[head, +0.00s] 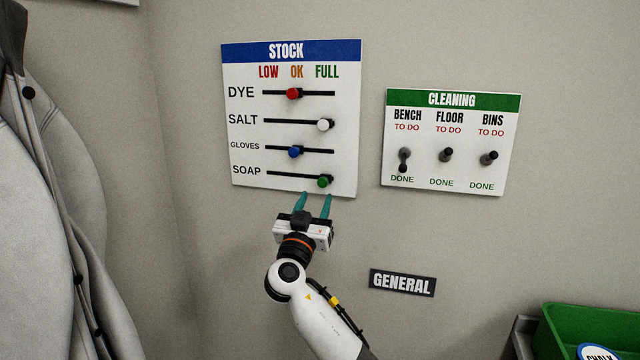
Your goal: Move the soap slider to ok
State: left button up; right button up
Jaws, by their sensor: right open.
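The white stock board (240,112) with a blue header hangs on the wall, with columns LOW, OK and FULL. The soap slider's green knob (323,182) sits near the right end of the bottom slot, under FULL. The dye knob (293,94) is red and under OK, the salt knob (323,125) is white and under FULL, and the gloves knob (295,152) is blue and near OK. My right gripper (313,200) is open, its teal fingers pointing up just below the green knob. It holds nothing. My left gripper is not in view.
A cleaning board (450,170) with several dark toggles hangs to the right. A GENERAL sign (402,283) is below it. A green bin (570,325) stands at the lower right. A light grey coat (50,200) hangs at the left.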

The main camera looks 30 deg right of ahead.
aim_at(322, 184)
jog(key=p+x, duration=0.1)
jog(key=x, duration=0.4)
jog(key=shift+w, duration=0.15)
jog(key=shift+f, duration=0.1)
grip_shut()
